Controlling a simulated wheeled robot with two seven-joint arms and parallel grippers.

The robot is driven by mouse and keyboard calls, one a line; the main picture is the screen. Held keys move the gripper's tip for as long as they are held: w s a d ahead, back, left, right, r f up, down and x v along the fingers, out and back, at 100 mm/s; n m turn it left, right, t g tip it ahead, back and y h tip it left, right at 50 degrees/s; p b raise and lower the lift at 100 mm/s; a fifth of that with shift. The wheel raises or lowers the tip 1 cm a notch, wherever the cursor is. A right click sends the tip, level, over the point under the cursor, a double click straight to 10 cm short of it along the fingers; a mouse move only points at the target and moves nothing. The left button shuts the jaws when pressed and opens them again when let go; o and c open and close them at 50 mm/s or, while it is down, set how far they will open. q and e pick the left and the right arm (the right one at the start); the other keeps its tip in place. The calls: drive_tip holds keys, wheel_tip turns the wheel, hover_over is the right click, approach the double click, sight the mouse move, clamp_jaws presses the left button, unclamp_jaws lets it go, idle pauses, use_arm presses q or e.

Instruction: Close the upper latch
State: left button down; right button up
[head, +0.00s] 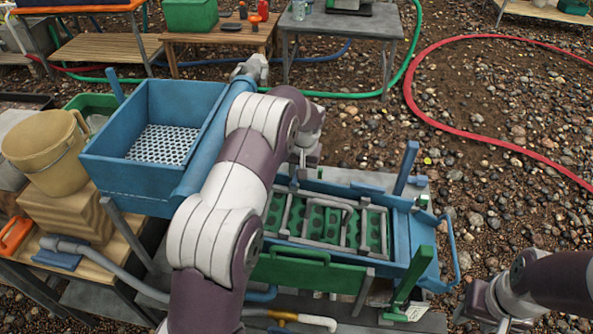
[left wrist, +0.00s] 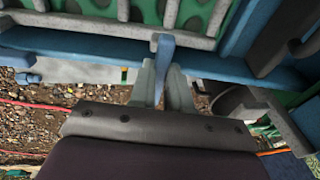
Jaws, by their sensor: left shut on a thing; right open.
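The sluice box (head: 400,235) is blue, with green matting and a grey riffle frame (head: 345,232) inside. My left arm crosses the middle of the head view, and its gripper (head: 303,165) points down at the far side of the sluice, near its upper end. In the left wrist view the left gripper (left wrist: 160,95) is shut on a narrow blue lever, the upper latch (left wrist: 163,60), which stands between its fingers beside the blue rail. My arm partly hides this spot in the head view. My right gripper (head: 497,318) is low at the right, apart from the sluice, open.
A blue hopper (head: 105,170) with a perforated plate stands left of my left arm. A tan bucket (head: 45,150) and grey pipe (head: 115,268) are farther left. A green latch bar (head: 408,285) is at the sluice's near right. Gravel ground with a red hose (head: 415,100) lies open at right.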

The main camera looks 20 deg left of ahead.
use_arm(q)
drive_tip(key=shift+n, duration=0.3)
drive_tip(key=c, duration=1.1)
unclamp_jaws()
drive_tip(key=r, duration=0.4)
drive_tip(key=s+d+r+p, duration=0.1)
drive_tip(key=r, duration=0.3)
drive_tip(key=d+r+p, duration=0.1)
drive_tip(key=r, duration=0.3)
drive_tip(key=shift+s+d+r, duration=0.1)
drive_tip(key=shift+s+r, duration=0.05)
drive_tip(key=shift+r, duration=0.1)
